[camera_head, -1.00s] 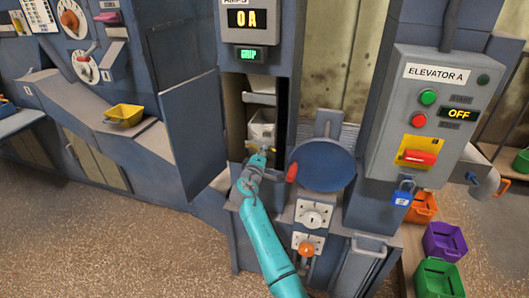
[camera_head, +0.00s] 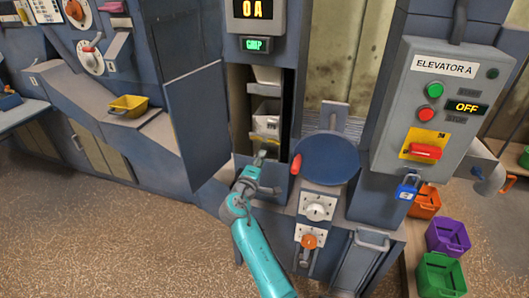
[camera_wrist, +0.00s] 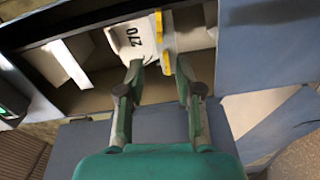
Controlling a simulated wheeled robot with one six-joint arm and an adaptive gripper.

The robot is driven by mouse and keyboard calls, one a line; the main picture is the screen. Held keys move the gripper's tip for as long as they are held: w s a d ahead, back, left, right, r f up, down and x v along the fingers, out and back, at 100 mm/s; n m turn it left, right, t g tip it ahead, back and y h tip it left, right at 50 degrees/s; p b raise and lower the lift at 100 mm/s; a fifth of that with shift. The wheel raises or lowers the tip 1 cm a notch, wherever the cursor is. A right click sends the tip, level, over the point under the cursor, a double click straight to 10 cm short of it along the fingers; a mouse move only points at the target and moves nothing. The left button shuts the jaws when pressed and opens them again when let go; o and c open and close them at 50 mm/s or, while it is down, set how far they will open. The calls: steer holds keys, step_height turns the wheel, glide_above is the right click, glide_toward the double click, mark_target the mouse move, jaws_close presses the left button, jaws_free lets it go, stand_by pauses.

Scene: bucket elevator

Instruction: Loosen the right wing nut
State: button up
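In the wrist view, a white bucket (camera_wrist: 138,36) marked 270 sits inside the open cabinet. Yellow parts (camera_wrist: 168,62) stand at its right side, near my fingertips; I cannot tell whether one is the right wing nut. My gripper (camera_wrist: 160,70) is open and points into the opening, with nothing seen between its fingers. In the head view, the bucket (camera_head: 266,122) shows above my gripper (camera_head: 265,165), which is at the lower edge of the opening. No wing nut can be made out there.
The open cabinet door (camera_head: 197,125) stands left of the opening. A round blue cover (camera_head: 325,160) with a red handle (camera_head: 296,164) is close at right. The Elevator A panel (camera_head: 435,110) reads OFF, with a blue padlock (camera_head: 408,188) below its red switch.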

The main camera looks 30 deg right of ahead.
steer(key=shift+v, duration=1)
steer(key=shift+f, duration=0.1)
